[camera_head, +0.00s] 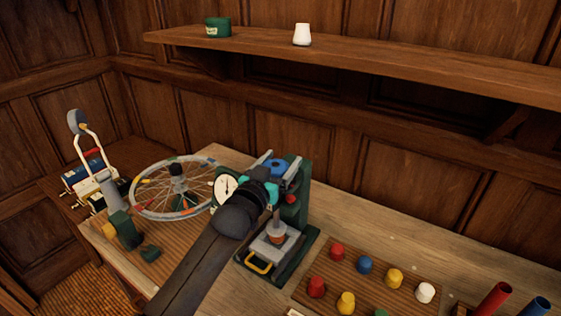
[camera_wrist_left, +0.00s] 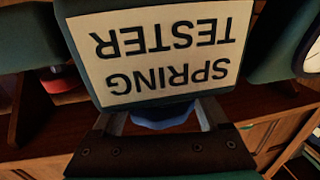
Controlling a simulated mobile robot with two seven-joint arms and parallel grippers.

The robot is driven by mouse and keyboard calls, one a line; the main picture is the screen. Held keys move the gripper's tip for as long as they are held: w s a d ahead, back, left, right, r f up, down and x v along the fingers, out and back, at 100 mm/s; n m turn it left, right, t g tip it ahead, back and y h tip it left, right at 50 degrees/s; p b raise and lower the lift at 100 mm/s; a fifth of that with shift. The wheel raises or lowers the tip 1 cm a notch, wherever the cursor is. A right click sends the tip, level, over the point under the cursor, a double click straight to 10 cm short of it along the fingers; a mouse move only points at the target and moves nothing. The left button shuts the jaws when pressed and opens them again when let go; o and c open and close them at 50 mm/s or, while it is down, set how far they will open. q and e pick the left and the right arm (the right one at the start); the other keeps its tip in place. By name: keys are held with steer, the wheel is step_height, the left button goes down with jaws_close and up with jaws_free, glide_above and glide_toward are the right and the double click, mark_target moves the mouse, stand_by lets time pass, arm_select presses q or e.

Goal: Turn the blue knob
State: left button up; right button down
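The green spring tester (camera_head: 295,212) stands on the bench, with a round white dial on its left side and a blue knob (camera_head: 277,164) at its top. In the left wrist view its label (camera_wrist_left: 165,52) reads SPRING TESTER, upside down. My left gripper (camera_head: 277,171) is at the top of the tester with its fingers spread to either side of the blue knob. The knob (camera_wrist_left: 162,119) also shows between the fingers in the left wrist view, partly hidden by the gripper. Firm contact is not clear. My right gripper is not in view.
A spoked wheel (camera_head: 172,188) stands left of the tester. A wooden board (camera_head: 375,284) with several coloured knobs lies to the right, near red (camera_head: 492,300) and blue (camera_head: 538,306) tubes. A shelf (camera_head: 380,63) with a green tin and white cup runs above.

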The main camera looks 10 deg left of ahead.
arm_select(q)
steer(key=c, duration=0.8)
steer(key=shift+o, duration=0.2)
steer(key=shift+d+m+h, duration=0.1)
steer(key=shift+m+h, duration=0.2)
steer(key=shift+h, duration=0.2)
steer(key=shift+r+m+h+p, duration=0.15)
steer(key=shift+m+h+p, duration=0.15)
steer(key=shift+d+m+g+h, duration=0.2)
steer(key=shift+m+g+h, duration=0.2)
steer(key=shift+g+h, duration=0.15)
steer(key=shift+s+d+r+m+g+h+b, duration=0.1)
steer(key=shift+d+m+g+h+b, duration=0.15)
steer(key=shift+m+h, duration=0.4)
steer(key=shift+s+d+m+g+h+b, duration=0.15)
steer(key=shift+m+g+h, duration=0.2)
steer(key=shift+h, duration=0.45)
steer(key=shift+m+h, duration=0.3)
steer(key=shift+h, duration=0.1)
steer(key=shift+g+h+b, duration=0.35)
steer(key=shift+g+h, duration=0.05)
steer(key=shift+g, duration=0.05)
